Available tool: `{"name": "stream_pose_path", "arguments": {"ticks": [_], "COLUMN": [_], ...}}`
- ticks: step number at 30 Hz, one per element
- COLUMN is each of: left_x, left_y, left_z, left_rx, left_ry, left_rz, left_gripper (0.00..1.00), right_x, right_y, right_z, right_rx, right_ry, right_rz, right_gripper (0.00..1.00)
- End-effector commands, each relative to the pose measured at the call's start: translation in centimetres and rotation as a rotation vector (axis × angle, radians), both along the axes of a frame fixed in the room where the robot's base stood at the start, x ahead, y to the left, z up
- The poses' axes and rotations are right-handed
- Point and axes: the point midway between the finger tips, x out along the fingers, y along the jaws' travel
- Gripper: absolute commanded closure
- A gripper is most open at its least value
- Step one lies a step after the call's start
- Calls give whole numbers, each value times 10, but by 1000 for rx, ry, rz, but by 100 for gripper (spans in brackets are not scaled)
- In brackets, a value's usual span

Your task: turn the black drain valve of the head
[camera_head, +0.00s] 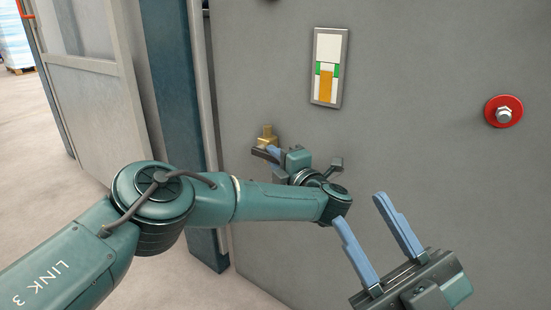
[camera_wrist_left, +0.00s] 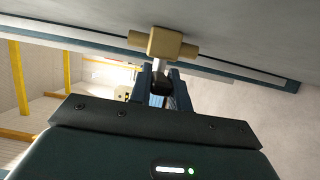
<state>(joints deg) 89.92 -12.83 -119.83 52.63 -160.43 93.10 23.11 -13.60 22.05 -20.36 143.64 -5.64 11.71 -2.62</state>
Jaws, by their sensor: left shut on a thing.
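The drain valve has a brass body (camera_head: 266,138) on the grey panel, at the middle of the head view. The brass body (camera_wrist_left: 165,44) also shows at the top of the left wrist view, with a pale stem coming from it toward me. The valve's black handle (camera_wrist_left: 161,82) sits at the end of that stem, between my fingers and partly hidden by them. My left gripper (camera_head: 272,154) is at the valve, shut on the black handle; its fingers (camera_wrist_left: 163,100) show in the wrist view. My right gripper (camera_head: 360,210) is open and empty, to the lower right in the head view.
A framed plate (camera_head: 328,67) with green and orange marks is above the valve. A red disc with a bolt (camera_head: 503,112) is on the panel at right. A dark blue post (camera_head: 177,80) and a pale door (camera_head: 85,80) stand at left.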

Motion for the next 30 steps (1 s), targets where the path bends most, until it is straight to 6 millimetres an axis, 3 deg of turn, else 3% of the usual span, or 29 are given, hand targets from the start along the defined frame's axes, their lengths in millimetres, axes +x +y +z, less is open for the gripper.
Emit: {"name": "stream_pose_path", "arguments": {"ticks": [8,17,22,30], "left_x": [0,-3,-23,-75], "left_y": [1,-2,-15,-47], "left_z": [0,0,1,-1], "left_rx": [4,3,3,4], "left_ry": [0,2,3,1], "left_rz": [1,-2,-6,-6], "left_gripper": [60,60,60,60], "right_x": [0,0,2,6], "right_y": [0,0,0,3], "right_z": [0,1,4,-18], "right_rx": [0,0,0,10], "right_ry": [1,1,29,147], "right_rz": [0,0,1,3], "right_gripper": [64,64,64,64]}}
